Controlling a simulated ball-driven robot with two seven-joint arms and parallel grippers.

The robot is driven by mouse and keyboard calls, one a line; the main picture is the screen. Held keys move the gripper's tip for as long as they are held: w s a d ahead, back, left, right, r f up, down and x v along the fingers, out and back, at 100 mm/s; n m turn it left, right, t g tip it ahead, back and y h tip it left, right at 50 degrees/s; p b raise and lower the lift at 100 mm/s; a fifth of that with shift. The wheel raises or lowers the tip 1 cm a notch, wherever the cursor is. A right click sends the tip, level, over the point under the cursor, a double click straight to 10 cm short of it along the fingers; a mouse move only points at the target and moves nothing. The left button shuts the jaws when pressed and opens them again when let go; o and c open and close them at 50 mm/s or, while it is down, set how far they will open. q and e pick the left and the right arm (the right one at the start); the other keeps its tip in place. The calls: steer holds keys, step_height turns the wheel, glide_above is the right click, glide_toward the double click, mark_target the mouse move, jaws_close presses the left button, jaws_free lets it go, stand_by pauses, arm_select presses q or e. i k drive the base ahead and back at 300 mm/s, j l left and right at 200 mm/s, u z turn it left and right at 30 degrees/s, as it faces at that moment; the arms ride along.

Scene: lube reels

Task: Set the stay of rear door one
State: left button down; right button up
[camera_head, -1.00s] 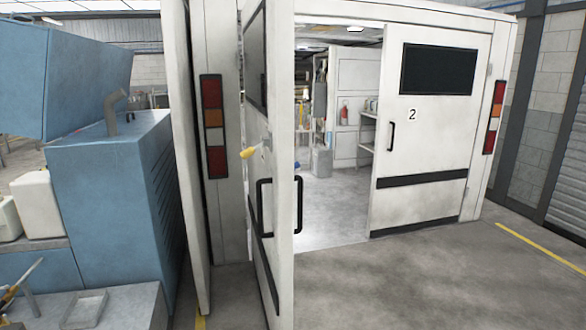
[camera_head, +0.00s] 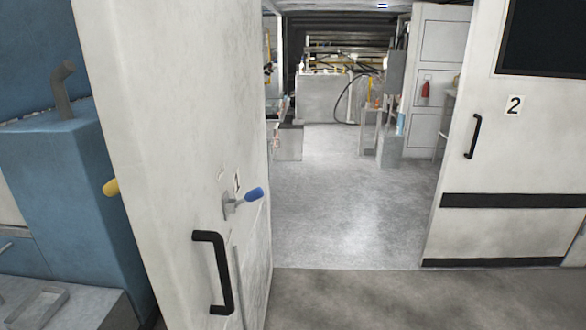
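Rear door one (camera_head: 170,130) stands swung open at the left of the head view, its broad white face turned towards the doorway. A grey bracket with a blue-gripped lever (camera_head: 243,202) is on this face, by a partly covered number that looks like 1. The blue grip points right and slightly up. A black pull handle (camera_head: 222,272) is below it. A yellow grip (camera_head: 111,187) sticks out past the door's left edge; its mount is hidden. I cannot tell which lever is the stay. Neither of my grippers is in view.
Door two (camera_head: 500,170), marked 2, is at the right with a black handle (camera_head: 473,136). The doorway between shows clear grey floor (camera_head: 345,190), with equipment and a red extinguisher (camera_head: 425,88) farther in. A blue machine (camera_head: 70,200) stands close left of door one.

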mark_target(255, 193)
steer(key=i+l, duration=0.25)
steer(key=l, duration=0.15)
steer(key=i+l+u, duration=0.15)
steer(key=i+l, duration=0.4)
steer(key=l, duration=0.3)
steer(key=j+u, duration=0.05)
